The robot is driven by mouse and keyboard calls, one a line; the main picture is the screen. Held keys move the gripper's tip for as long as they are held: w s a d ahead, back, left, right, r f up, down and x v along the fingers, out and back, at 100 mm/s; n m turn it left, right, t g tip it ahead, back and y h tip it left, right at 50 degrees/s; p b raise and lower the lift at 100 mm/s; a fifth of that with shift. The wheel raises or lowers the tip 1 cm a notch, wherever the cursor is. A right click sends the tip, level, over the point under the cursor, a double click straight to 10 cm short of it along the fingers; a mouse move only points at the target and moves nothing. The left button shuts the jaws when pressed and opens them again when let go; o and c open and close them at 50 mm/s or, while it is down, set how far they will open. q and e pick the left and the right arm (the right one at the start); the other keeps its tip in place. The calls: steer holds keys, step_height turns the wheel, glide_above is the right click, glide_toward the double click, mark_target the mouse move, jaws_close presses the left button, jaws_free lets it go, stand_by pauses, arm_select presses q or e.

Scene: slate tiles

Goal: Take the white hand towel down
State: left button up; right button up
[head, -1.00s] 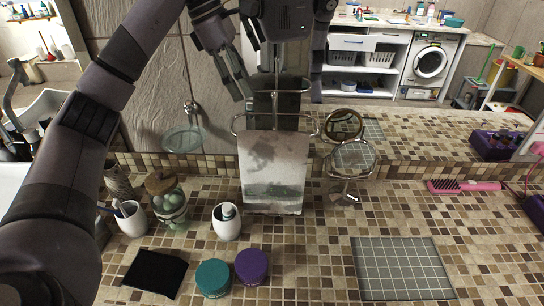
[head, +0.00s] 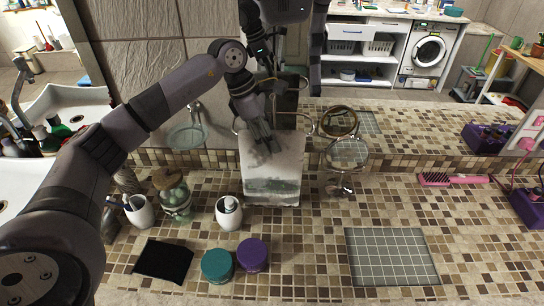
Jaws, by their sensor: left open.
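The white hand towel (head: 272,178), with grey blotches and a darker band low down, hangs from a metal towel stand (head: 300,116) on the tiled counter, against the mirror. My left gripper (head: 266,148) is open, its fingers pointing down in front of the towel's upper part. The fingers hide part of the towel and the bar. I cannot tell whether they touch the cloth. My right gripper does not show.
A round mirror (head: 347,154) stands right of the towel. A white cup (head: 229,214), a jar (head: 175,198), a teal tub (head: 216,265) and a purple tub (head: 252,255) stand left and in front. The counter's right middle is mostly clear.

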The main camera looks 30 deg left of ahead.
mark_target(272, 168)
arm_select(q)
steer(key=shift+x, duration=0.9)
steer(key=shift+f, duration=0.25)
steer(key=shift+c, duration=0.6)
jaws_close()
